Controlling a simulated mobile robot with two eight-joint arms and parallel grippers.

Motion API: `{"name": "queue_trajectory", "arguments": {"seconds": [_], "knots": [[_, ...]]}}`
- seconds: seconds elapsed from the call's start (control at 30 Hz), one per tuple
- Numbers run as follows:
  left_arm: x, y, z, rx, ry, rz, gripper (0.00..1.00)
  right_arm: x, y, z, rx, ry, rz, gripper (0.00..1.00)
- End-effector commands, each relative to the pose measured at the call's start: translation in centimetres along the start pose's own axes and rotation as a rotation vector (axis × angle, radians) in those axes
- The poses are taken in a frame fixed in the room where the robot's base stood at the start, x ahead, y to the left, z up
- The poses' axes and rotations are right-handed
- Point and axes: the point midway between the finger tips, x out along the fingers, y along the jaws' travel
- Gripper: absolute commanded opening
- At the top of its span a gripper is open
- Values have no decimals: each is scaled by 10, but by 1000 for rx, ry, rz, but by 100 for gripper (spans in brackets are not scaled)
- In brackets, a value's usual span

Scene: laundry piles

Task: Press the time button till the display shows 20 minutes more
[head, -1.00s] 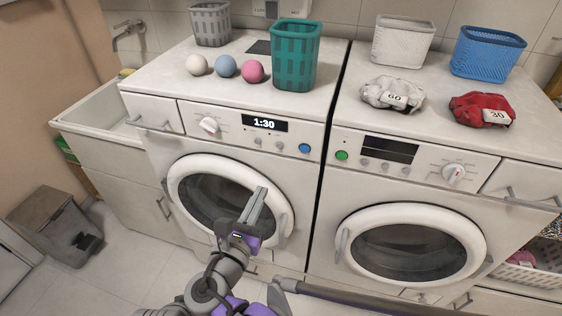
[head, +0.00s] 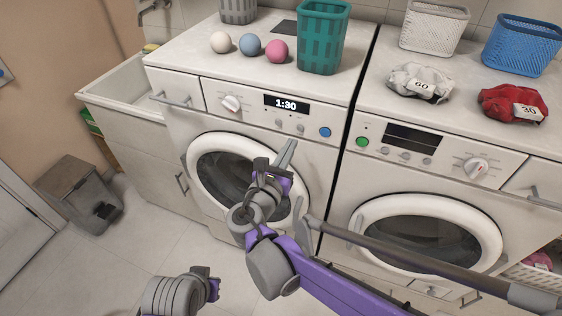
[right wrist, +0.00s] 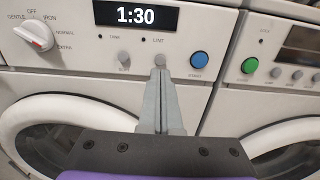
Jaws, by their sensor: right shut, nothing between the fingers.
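The left machine's display (head: 286,104) reads 1:30; it also reads 1:30 in the right wrist view (right wrist: 136,15). Below it are two small grey buttons, the left one (right wrist: 124,58) and the right one (right wrist: 160,61), with a blue button (right wrist: 200,59) further right. The small button labels are too blurred or covered to read, so I cannot tell which is the time button. My right gripper (head: 290,146) is shut and empty, its tips (right wrist: 160,74) just below the right grey button in the wrist view. I cannot tell whether they touch it. My left gripper's fingers are not visible.
The right machine has a dark display (head: 412,138) and a green button (head: 362,142). A dial (head: 231,103) is left of the lit display. Three balls (head: 249,44), a teal basket (head: 323,40) and cloth bundles (head: 420,83) lie on top. A bin (head: 80,192) stands on the floor.

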Motion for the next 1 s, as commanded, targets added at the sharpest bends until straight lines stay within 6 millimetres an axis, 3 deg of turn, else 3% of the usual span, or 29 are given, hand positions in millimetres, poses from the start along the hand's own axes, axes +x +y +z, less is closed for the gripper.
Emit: {"name": "queue_trajectory", "arguments": {"seconds": [0.1,0.3,0.73,1.0], "knots": [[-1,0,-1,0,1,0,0,21,-1,0,-1,-1,-2,0],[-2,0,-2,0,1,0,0,41,0,0,-1,-1,-1,0],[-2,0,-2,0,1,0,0,45,0,0,0,0,0,0],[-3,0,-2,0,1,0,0,63,-1,1,-1,-2,-2,0]]}}
